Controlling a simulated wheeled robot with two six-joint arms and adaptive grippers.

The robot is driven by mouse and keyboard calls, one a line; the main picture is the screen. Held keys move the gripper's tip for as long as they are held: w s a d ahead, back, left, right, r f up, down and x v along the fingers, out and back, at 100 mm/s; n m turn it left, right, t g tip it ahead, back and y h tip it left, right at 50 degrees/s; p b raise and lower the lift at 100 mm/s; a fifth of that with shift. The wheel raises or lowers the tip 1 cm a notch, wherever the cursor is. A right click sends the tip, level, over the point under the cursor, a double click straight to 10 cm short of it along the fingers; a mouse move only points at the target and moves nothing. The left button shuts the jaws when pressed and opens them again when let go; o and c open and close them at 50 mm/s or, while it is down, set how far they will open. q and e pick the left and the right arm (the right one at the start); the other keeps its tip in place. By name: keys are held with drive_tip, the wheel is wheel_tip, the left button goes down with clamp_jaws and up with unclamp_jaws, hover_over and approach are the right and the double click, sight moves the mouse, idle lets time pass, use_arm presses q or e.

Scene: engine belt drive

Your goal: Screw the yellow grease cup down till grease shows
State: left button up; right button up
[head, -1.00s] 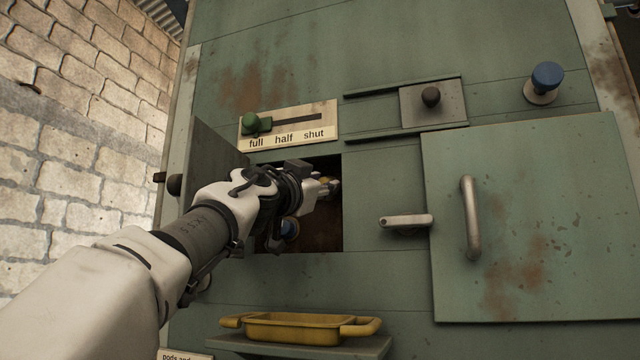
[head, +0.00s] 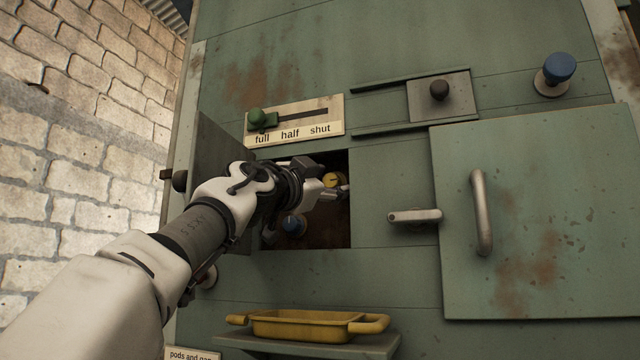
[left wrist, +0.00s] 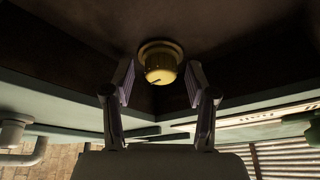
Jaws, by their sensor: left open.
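The yellow grease cup (head: 333,180) sits inside the dark opening in the green cabinet, partly hidden by my left gripper in the head view. In the left wrist view the round yellow cup (left wrist: 160,66) has a dark mark on its face and a brassy collar behind it. My left gripper (head: 341,190) reaches into the opening. Its two fingers stand open on either side of the cup in the left wrist view, with gaps between fingers and cup. No grease can be made out. My right gripper is in neither view now.
A green slider (head: 258,118) above is at "full". A yellow tray (head: 305,326) rests on a shelf below. A closed door (head: 545,220) is at right.

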use_arm(q)
drive_tip(key=shift+s+a+f, duration=0.1)
drive_tip(key=shift+s+a, duration=0.15)
drive_tip(key=shift+s, duration=0.3)
drive_tip(key=v, duration=0.6)
drive_tip(key=shift+a+f, duration=0.15)
drive_tip(key=shift+a, duration=0.05)
drive_tip(key=shift+w, duration=0.2)
